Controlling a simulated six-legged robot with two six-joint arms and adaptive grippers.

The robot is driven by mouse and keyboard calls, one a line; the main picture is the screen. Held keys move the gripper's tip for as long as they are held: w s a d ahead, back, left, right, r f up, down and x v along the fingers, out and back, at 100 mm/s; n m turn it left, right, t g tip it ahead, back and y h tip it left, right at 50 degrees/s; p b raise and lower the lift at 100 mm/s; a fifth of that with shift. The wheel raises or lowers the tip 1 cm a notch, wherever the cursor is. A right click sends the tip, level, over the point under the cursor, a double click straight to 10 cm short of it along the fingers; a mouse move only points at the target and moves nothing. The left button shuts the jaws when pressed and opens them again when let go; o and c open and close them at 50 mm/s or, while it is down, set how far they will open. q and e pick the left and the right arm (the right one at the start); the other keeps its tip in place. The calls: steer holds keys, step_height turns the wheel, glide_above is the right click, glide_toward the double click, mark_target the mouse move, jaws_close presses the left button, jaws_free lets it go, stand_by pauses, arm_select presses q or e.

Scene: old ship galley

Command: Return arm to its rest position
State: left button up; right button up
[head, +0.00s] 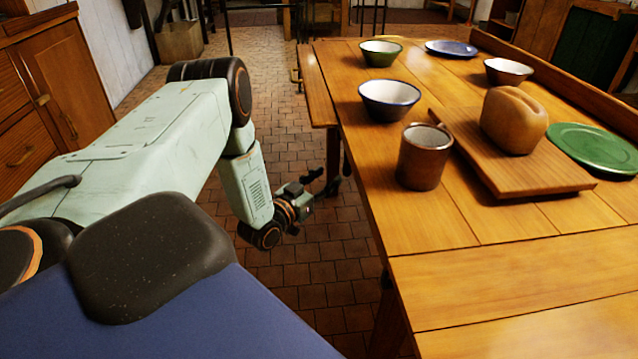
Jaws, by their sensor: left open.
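My left arm comes in from the left, pale green with dark joints, and bends down at its elbow. My left gripper (323,186) is small and dark in the view, left of the wooden table (440,232) and over the tiled floor. It is open, and I see nothing between its fingers. It is apart from the things on the table. My right arm and right gripper are not in view.
On the table stand a brown mug (423,160), a blue-rimmed bowl (388,101), a green-rimmed bowl (380,54), a bread loaf (514,121) on a cutting board (545,180), and a green plate (598,148). A wooden cabinet (65,90) stands left. The table's front is clear.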

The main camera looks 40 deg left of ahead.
arm_select(q)
steer(key=shift+s, duration=1)
